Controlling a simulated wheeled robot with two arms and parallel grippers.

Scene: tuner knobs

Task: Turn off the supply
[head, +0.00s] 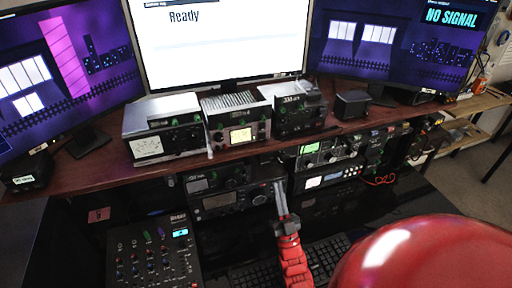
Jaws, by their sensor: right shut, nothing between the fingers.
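The supply cannot be told for certain among the radio units. A silver box (162,129) with a large pale meter stands at the left of the wooden shelf. A finned unit (237,122) with a lit yellowish display stands beside it, and a dark-fronted unit (297,107) stands to the right. Their small switches are too blurred to read. My right gripper (280,190) reaches up from below, shut and empty, in front of the lower radio stack (228,197). It is below the shelf and the finned unit; whether it touches the stack cannot be told. My left gripper is not in view.
Three monitors stand behind the shelf (90,180); the middle one (220,45) reads "Ready", the right one (400,45) "NO SIGNAL". More lit units (326,152) sit under the shelf at right. A mixer (154,254) and a keyboard (245,275) lie below.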

